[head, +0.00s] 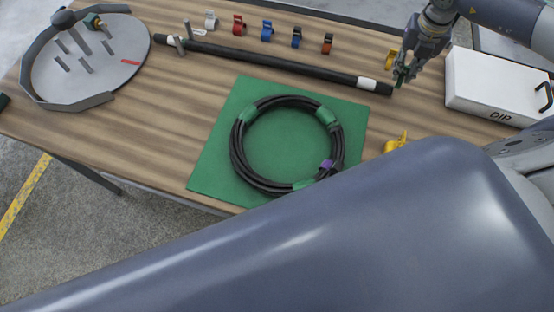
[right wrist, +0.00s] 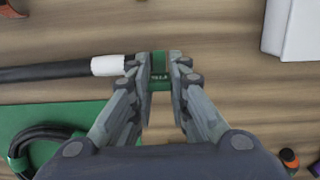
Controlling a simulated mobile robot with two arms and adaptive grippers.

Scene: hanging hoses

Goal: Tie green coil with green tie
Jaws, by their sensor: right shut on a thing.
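The green coil is a black hose coil (head: 238,150) with several green bands, lying on a green mat (head: 212,165). A purple piece sits on its lower right side. The coil's edge also shows at the lower left of the right wrist view (right wrist: 22,141). My right gripper (head: 403,78) is at the back right of the table, away from the coil. Its fingers are shut on a small green tie (right wrist: 159,72), which also shows between the fingertips in the head view (head: 400,74). My left gripper is not in view.
A straight black hose (head: 270,65) with white bands lies behind the mat. Several coloured ties, including a red one (head: 238,25), stand along the back. A white box (head: 490,85) is at the right, a yellow tie (head: 396,143) right of the mat, a round fixture (head: 95,75) at the left.

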